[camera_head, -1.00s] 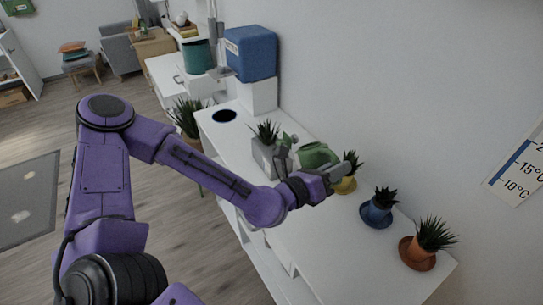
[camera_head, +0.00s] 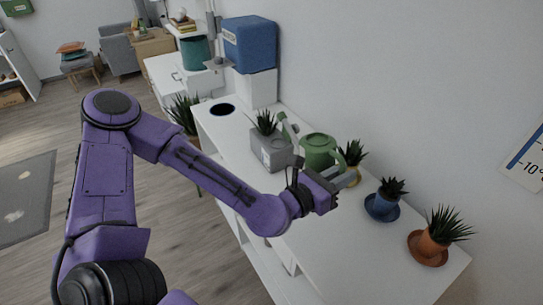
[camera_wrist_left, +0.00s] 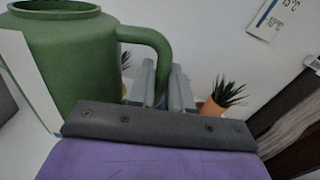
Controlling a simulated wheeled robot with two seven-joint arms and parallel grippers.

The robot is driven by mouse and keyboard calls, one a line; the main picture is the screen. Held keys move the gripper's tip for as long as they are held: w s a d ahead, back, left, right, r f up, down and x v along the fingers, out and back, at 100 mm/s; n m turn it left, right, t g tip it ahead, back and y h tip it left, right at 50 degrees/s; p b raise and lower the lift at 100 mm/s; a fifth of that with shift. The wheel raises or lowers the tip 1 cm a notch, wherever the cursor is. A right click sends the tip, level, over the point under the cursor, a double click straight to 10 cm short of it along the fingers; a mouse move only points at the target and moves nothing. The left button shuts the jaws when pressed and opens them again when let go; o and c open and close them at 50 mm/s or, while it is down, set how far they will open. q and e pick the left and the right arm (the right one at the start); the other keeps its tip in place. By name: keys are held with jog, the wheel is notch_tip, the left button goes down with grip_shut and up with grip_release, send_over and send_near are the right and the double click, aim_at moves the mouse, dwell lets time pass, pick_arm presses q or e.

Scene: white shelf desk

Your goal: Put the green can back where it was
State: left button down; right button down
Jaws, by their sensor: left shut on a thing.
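The green can (camera_head: 318,152) is a watering can with a spout toward the left and a loop handle. It looks upright over the white shelf desk (camera_head: 330,235), next to the grey planter. I cannot tell whether its base touches the desk. My left gripper (camera_head: 345,181) is shut on its handle. In the left wrist view the can (camera_wrist_left: 65,60) fills the left side, and its handle reaches the fingers of my left gripper (camera_wrist_left: 163,88). The gripper partly hides the can's lower side in the head view. My right gripper is not in view.
A grey planter (camera_head: 270,152) stands left of the can. A yellow pot (camera_head: 353,176), a blue pot (camera_head: 380,207) and an orange pot (camera_head: 431,245) line the wall side. A dark round mat (camera_head: 222,109) lies at the far end. The near desk top is clear.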

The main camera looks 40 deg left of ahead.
pick_arm(q)
jog(key=f, duration=0.1)
jog(key=f+m, duration=0.1)
jog(key=f, duration=0.1)
jog(key=shift+a+m+b, duration=0.25)
jog(key=shift+m+b, duration=0.1)
jog(key=shift+m, duration=0.05)
jog(key=shift+a+r+p, duration=0.1)
jog(key=shift+r+p, duration=0.3)
